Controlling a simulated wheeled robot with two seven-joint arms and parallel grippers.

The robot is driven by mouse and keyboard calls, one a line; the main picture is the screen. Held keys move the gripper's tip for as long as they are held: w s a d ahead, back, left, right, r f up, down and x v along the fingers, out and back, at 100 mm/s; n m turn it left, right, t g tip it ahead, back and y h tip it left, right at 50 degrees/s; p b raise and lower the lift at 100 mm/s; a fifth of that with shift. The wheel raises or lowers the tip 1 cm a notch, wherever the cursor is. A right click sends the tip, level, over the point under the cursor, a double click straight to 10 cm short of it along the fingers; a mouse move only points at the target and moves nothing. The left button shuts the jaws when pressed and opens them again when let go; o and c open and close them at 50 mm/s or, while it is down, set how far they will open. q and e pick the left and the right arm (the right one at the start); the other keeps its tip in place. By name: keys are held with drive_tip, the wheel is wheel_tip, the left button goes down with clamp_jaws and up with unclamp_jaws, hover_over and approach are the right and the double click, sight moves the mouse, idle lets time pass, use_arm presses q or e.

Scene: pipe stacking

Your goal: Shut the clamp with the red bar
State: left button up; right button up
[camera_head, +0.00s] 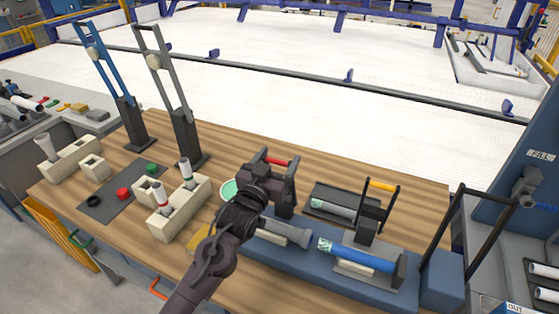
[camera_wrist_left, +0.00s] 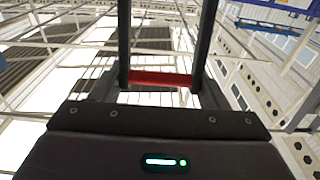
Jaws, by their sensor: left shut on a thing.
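The red bar (camera_head: 276,161) joins two dark upright arms of a clamp (camera_head: 288,200) near the middle of the table. My left gripper (camera_head: 270,166) is at this bar and shut on it. In the left wrist view the red bar (camera_wrist_left: 160,78) lies crosswise between two dark rods, just beyond the gripper body. The clamp stands by a grey pipe (camera_head: 285,232) on a blue base (camera_head: 310,272). My left arm and gripper hide much of the clamp. My right gripper is not in view.
To the right, a clamp with a yellow bar (camera_head: 383,186) stands up by a blue pipe (camera_head: 355,256). Cream blocks (camera_head: 180,220) hold short pipes at left. Tall blue (camera_head: 105,75) and grey levers (camera_head: 170,85) rise behind. A black frame (camera_head: 470,225) stands at right.

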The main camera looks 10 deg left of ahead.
use_arm(q)
drive_tip(key=s+a+f+t+h+b, duration=0.2)
drive_tip(key=s+f+t+b, duration=0.3)
drive_tip(key=b, duration=0.9)
drive_tip(key=shift+s+a+t, duration=0.35)
drive_tip(key=shift+s+t, duration=0.05)
drive_tip(key=shift+s, duration=1.25)
